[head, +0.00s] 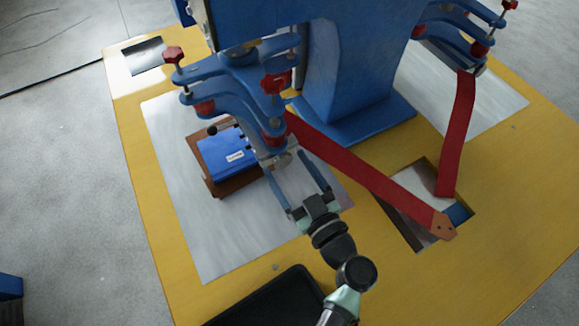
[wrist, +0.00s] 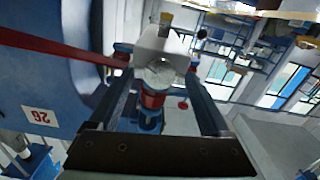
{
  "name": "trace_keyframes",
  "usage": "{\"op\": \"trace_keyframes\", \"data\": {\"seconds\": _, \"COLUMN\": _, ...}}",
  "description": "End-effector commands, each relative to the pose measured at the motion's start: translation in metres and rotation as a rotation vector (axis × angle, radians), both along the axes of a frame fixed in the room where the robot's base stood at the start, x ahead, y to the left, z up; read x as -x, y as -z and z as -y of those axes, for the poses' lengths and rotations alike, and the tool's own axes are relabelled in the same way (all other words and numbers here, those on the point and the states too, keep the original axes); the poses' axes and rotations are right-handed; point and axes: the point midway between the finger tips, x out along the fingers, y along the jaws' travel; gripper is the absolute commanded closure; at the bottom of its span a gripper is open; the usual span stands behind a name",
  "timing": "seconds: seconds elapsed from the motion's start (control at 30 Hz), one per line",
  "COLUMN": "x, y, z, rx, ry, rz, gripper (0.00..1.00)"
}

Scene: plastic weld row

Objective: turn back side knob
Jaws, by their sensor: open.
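A blue press head carries several red knobs. One red knob (head: 174,55) stands at its far left corner, and another (head: 277,82) stands nearer its middle. A red collar (head: 275,130) sits at the near end of the blue arms. My gripper (head: 286,165) is open, with its two long fingers reaching toward this near end. In the wrist view a round silver part (wrist: 160,72) shows between the fingertips (wrist: 158,82), with a red part (wrist: 152,98) below it. I cannot tell whether the fingers touch the silver part. Which knob is the back side one is not clear.
A blue block on a brown base (head: 228,150) lies under the press. A red strap (head: 370,172) runs to a cutout in the yellow table (head: 165,235). A second blue press (head: 455,35) stands at right. A black tray (head: 265,300) lies at the front.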

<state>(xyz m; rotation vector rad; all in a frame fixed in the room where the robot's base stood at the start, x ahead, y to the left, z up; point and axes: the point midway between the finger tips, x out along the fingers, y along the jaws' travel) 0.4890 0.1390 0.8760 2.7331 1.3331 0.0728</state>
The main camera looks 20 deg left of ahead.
Motion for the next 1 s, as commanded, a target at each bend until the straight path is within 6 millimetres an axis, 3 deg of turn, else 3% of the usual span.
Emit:
{"op": "trace_keyframes", "data": {"seconds": 0.13, "x": 0.0001, "y": -0.0001, "z": 0.0001, "rx": 0.0, "ry": 0.0, "rz": 0.0, "gripper": 0.2}}
{"op": "trace_keyframes", "data": {"seconds": 0.57, "x": 0.0002, "y": -0.0003, "z": 0.0004, "rx": -0.001, "ry": 0.0, "rz": 0.001, "gripper": 0.98}}
{"op": "trace_keyframes", "data": {"seconds": 1.0, "x": 0.0004, "y": 0.0007, "z": 0.0002, "rx": -0.052, "ry": -0.001, "rz": -0.063, "gripper": 1.0}}
